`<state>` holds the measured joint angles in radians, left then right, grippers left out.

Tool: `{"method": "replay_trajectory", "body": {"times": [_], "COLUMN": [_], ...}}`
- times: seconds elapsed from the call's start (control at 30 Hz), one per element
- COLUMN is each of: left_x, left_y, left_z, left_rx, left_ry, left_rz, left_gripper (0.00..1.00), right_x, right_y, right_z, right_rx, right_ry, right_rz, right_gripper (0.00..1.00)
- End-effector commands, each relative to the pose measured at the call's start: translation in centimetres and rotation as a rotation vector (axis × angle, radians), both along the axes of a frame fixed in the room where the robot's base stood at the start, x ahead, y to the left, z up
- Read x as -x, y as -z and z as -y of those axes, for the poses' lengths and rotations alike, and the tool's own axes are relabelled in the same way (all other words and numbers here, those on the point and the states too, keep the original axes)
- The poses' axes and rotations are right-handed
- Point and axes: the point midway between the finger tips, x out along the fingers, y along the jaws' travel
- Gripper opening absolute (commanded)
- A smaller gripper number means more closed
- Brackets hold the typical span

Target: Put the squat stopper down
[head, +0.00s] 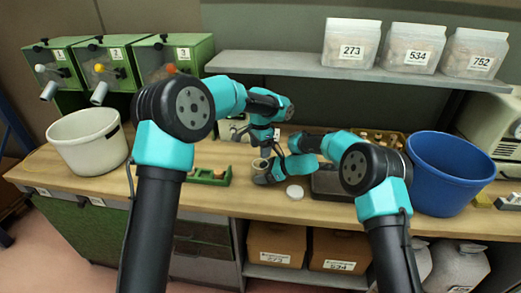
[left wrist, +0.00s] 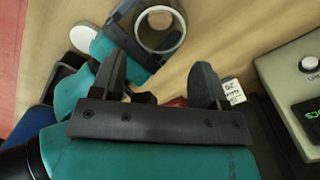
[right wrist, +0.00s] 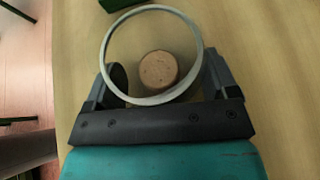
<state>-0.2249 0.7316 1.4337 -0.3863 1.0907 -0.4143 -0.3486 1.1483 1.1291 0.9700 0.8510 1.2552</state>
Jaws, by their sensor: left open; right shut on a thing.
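A round tan cork stopper (right wrist: 158,70) shows inside a pale open ring or cup (right wrist: 108,50) in the right wrist view. I cannot tell whether it rests on a floor of the cup or on the bench. My right gripper (right wrist: 160,85) is shut on the cup, one finger on each side. The left wrist view also shows the cup's rim (left wrist: 182,22) and the cork (left wrist: 160,20). In the head view the cup (head: 260,163) is low over the bench. My left gripper (left wrist: 165,78) is open and empty, close beside my right gripper.
A white disc (head: 294,191) lies near the bench's front. A green rack (head: 208,177) is left of the cup, a dark tray (head: 333,184) right. A white bucket (head: 88,142) and a blue bucket (head: 450,172) flank the work area. A shelf (head: 270,64) runs behind.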

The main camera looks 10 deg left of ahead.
Motion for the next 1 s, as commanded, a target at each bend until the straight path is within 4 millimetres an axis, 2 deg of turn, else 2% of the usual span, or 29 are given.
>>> {"method": "replay_trajectory", "body": {"times": [0.5,1.0], "left_x": [0.0,0.0], "left_y": [-5.8,-6.1], "left_z": [0.0,0.0], "left_rx": [0.001,0.001], "left_ry": [0.000,0.000], "left_rz": [0.002,0.001], "left_gripper": [0.68,0.68], "right_x": [0.0,0.0], "right_y": [0.0,0.0], "right_z": [0.0,0.0], "right_rx": [0.000,0.000], "right_ry": [0.000,0.000], "right_rz": [0.000,0.000], "right_gripper": [0.67,0.67]}}
